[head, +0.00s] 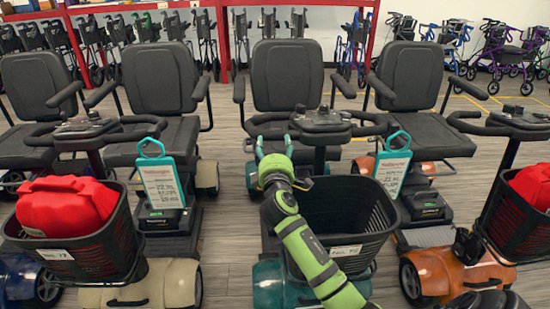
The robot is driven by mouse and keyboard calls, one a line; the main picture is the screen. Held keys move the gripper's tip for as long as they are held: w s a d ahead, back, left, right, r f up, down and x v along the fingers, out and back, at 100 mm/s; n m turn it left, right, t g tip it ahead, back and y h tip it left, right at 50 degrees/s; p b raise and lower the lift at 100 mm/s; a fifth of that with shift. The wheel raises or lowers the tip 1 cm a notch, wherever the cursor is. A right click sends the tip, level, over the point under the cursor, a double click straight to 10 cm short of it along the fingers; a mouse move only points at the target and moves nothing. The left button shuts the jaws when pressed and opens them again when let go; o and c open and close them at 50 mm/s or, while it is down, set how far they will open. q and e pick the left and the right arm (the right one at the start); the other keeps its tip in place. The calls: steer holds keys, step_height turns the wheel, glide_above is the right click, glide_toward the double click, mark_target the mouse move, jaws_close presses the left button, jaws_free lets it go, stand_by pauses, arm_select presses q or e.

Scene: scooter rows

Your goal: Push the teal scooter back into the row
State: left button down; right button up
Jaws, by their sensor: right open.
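The teal scooter (268,286) stands in the middle of the head view, facing me. It has a black seat (288,78), a dark tiller head with handlebars (322,121) and an empty black front basket (348,215). My right gripper (274,147) is at the end of the green arm that reaches up past the basket's left side. It is open, with its fingers pointing away from me, close to the left part of the handlebar in the picture. I cannot tell whether it touches the bar. The arm covers part of the scooter's front.
Narrow grey floor strips (222,255) separate the scooters. Wheelchairs and a red rack stand behind.

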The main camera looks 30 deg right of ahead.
steer(key=v, duration=0.5)
steer(key=shift+w, duration=0.1)
stand_by(0.3)
